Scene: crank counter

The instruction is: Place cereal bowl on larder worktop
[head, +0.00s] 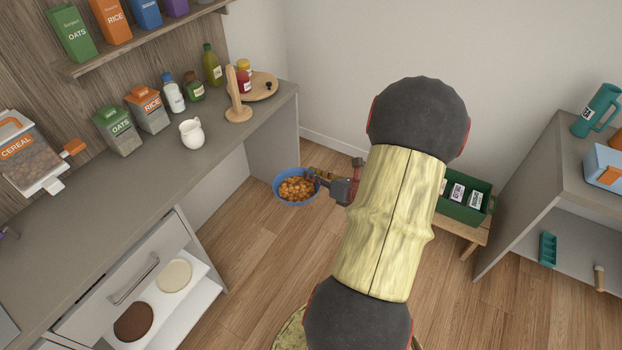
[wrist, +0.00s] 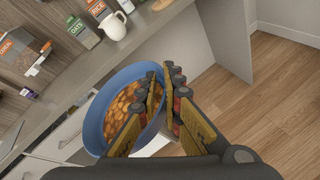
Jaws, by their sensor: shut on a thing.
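The cereal bowl (head: 279,194) is blue and full of orange-brown cereal. It hangs in the air over the floor, beside the right edge of the larder worktop (head: 100,190). My gripper (head: 316,180) is shut on the bowl's right rim in the head view. In the wrist view the bowl (wrist: 97,123) shows at the left of my gripper (wrist: 157,98), with one finger inside and one outside the rim. The bowl looks nearly upright in the head view. The fingers hide part of its rim.
The worktop holds a cereal dispenser (head: 36,152), oats and rice boxes, a white jug (head: 191,133), several bottles and a wooden stand (head: 236,105). A bench with a green crate (head: 463,200) is right. The worktop's front stretch is bare.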

